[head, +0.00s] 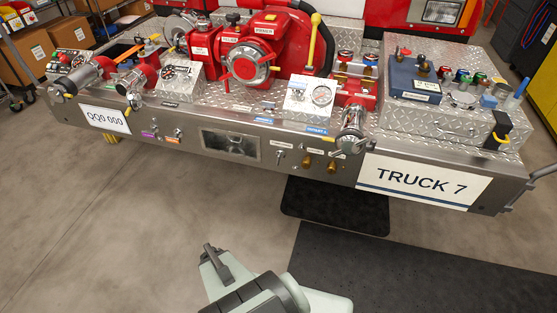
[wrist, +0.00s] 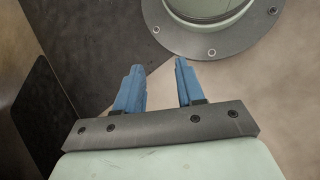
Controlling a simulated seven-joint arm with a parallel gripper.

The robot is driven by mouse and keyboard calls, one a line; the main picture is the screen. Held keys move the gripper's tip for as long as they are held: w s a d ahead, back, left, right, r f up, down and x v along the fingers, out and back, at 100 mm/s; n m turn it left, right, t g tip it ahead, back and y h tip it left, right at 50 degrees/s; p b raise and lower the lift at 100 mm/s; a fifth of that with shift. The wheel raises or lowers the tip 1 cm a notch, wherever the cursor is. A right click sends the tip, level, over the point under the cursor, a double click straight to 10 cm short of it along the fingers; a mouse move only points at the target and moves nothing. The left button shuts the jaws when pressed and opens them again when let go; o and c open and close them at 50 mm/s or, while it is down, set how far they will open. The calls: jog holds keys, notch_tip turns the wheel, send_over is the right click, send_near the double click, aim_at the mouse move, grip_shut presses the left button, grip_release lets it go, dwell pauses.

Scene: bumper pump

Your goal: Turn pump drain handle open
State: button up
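The red pump (head: 245,50) sits on the middle of the truck's bumper in the head view. On the bumper's front face, small handles show: one beside an orange label (head: 172,140), one near a purple label (head: 149,134), and a lever (head: 279,156) right of the dark window. The labels are too small to read, so I cannot tell which is the pump drain handle. My gripper (wrist: 157,78) shows in the wrist view with its two blue fingers apart and nothing between them. It is over the floor, away from the bumper. No pump handle shows in the wrist view.
The metal bumper (head: 270,188) spans the head view, with brass caps (head: 320,163) and a TRUCK 7 plate (head: 424,181). Dark mats (head: 400,275) lie on the floor at right. Open concrete floor (head: 100,220) lies in front at left. Boxes (head: 30,45) stand back left.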

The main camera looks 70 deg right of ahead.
jog(key=shift+w+a+r+n, duration=1.2)
jog(key=shift+w+a, duration=0.1)
jog(key=shift+a, duration=3.55)
jog(key=shift+w+a+r+n, duration=1.05)
jog(key=shift+w+a+n, duration=0.2)
jog(key=shift+a, duration=3.6)
jog(key=w+d+r+m+t, duration=0.2)
jog(key=w+d+m, duration=0.15)
jog(key=d, duration=0.35)
jog(key=w+d+r+m+t, duration=0.2)
jog(key=w+d+r, duration=0.15)
jog(key=d, duration=0.45)
jog(key=m+t+h, duration=0.5)
jog(key=m+h, duration=0.1)
jog(key=m, duration=0.5)
send_near(278, 157)
jog(key=x, duration=1.2)
jog(key=shift+s+d+f, duration=0.1)
jog(key=shift+d+f, duration=0.15)
jog(key=shift+f, duration=0.15)
